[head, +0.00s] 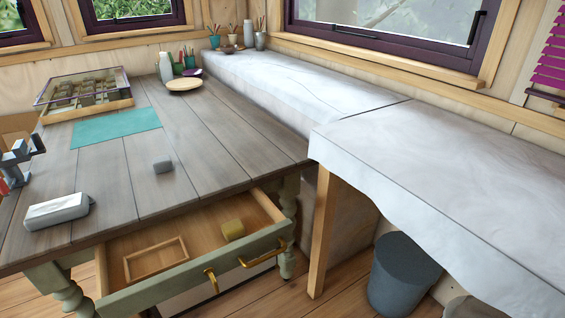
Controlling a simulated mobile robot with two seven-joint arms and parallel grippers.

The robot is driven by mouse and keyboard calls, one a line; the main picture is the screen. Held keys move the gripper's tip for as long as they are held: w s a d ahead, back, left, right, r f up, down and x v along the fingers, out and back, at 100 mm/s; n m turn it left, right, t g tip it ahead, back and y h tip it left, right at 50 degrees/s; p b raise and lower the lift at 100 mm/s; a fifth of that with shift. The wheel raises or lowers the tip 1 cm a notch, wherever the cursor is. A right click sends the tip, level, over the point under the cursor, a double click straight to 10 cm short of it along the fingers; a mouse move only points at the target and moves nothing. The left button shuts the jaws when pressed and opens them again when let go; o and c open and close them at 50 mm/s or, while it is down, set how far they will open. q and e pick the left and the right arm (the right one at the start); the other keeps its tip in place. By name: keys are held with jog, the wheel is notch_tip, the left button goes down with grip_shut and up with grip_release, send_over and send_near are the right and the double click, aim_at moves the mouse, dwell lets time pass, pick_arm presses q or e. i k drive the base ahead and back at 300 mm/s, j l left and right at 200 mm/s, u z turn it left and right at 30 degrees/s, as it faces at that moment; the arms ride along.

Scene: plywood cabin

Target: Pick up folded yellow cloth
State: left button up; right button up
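The folded yellow cloth (233,229) is a small, thick block shape. It lies in the right part of the open drawer (150,293) of the wooden table, near the drawer's front panel. Its top and near side show. Neither of my grippers can be made out in the head view, and nothing is touching the cloth.
An empty wooden frame (155,259) lies left of the cloth in the drawer. Brass handles (263,254) stick out in front. A white box (57,211), grey block (163,166) and teal mat (117,127) are on the table. A white-covered counter (450,160) stands right.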

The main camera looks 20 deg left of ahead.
aim_at(232, 230)
jog(key=j+u, duration=0.2)
jog(key=u, duration=0.9)
